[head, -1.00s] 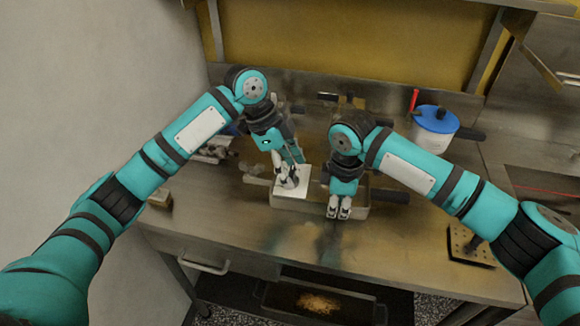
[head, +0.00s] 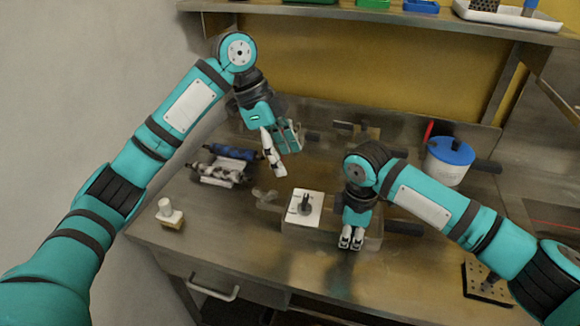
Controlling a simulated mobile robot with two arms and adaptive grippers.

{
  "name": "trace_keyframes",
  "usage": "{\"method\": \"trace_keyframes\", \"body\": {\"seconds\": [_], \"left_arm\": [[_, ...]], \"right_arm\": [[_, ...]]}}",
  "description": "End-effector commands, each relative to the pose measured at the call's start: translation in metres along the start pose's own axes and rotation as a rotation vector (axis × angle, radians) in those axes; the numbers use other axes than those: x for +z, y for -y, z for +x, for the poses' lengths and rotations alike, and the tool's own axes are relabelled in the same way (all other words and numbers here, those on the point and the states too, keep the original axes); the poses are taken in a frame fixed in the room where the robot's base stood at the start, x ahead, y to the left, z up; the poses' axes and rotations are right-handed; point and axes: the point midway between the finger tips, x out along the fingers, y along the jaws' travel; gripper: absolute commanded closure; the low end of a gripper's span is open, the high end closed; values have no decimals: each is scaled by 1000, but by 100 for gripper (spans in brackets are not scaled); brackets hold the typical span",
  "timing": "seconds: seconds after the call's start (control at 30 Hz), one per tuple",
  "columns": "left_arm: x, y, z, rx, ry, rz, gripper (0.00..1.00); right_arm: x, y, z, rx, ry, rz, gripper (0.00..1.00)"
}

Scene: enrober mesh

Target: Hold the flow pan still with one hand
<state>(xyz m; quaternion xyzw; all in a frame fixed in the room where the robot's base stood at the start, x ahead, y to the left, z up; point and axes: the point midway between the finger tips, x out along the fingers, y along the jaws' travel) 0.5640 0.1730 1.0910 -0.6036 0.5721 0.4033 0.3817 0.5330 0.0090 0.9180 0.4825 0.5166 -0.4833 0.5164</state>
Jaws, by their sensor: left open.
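The shallow metal pan (head: 297,233), which I take to be the flow pan, sits on the steel bench, with a dark handle (head: 404,228) at its right. A white square plate with a dark upright knob (head: 305,208) lies over its left end. My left gripper (head: 283,162) is open and empty, raised above the bench behind and left of the plate. My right gripper (head: 351,239) points down at the pan's front side, its two white fingertips close together. My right arm hides part of the pan, and I cannot tell whether the fingers clasp its wall.
A roller assembly (head: 222,172) and a small block with a white knob (head: 170,214) are at the left. A blue-lidded pot (head: 449,158) stands at the back right. A perforated dark plate (head: 487,285) lies front right. The front bench is clear.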

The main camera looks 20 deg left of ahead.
Motion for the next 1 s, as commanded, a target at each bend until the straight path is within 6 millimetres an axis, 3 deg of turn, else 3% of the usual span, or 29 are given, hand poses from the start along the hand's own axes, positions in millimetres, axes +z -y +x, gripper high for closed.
{"method": "trace_keyframes", "body": {"seconds": [0.37, 0.63, 1.0], "left_arm": [[0, 0, -3, 1, 0, 0, 38], [0, 0, -2, 1, 0, 0, 38], [0, 0, -2, 1, 0, 0, 38]], "right_arm": [[0, 0, 0, 0, 0, 0, 100], [0, 0, 0, 0, 0, 0, 67], [0, -1, -10, 1, -1, 0, 67]]}}
